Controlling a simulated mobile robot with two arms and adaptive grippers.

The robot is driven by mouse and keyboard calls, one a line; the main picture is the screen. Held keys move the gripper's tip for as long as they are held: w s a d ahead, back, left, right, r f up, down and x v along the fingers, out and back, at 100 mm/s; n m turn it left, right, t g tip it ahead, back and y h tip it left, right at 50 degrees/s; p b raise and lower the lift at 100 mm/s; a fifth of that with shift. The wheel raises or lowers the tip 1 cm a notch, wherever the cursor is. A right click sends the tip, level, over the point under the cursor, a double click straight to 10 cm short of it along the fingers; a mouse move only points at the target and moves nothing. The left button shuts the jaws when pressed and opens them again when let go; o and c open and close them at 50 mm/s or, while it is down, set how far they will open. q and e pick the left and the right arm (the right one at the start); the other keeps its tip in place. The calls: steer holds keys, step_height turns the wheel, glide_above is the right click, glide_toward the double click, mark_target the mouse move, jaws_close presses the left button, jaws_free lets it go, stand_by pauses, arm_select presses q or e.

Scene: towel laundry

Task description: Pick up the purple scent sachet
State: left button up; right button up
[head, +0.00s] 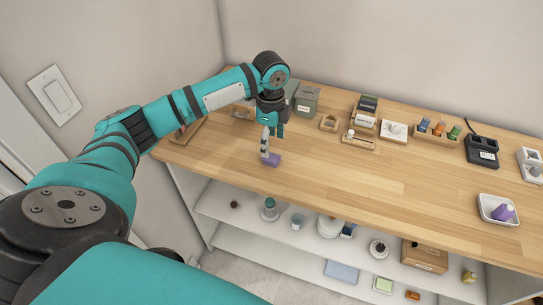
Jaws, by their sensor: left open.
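The purple scent sachet (273,160) is a small purple block lying on the wooden counter (340,185), near its front edge on the left side. My left gripper (268,150) points down right at the sachet. It is open, with a pale finger close to the sachet's left end. I cannot tell whether the finger touches it. The gripper may hide part of the sachet. My right gripper is not in view.
Grey boxes (306,100) stand behind my left gripper. Wooden holders (365,122), a rack of rolled items (437,130) and a dark device (482,151) line the back. A white tray (484,203) holds a purple bottle (502,212). The counter's middle is clear.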

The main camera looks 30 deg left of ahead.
mark_target(271, 157)
arm_select(q)
step_height(271, 157, down, 2)
step_height(271, 157, down, 4)
steer(key=shift+w+f+p, duration=0.15)
steer(key=shift+f+p, duration=0.05)
steer(key=shift+p, duration=0.8)
steer(key=shift+f, duration=0.25)
steer(key=c, duration=0.9)
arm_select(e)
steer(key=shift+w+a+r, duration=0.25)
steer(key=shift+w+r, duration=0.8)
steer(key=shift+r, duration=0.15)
arm_select(q)
steer(key=shift+r, duration=0.2)
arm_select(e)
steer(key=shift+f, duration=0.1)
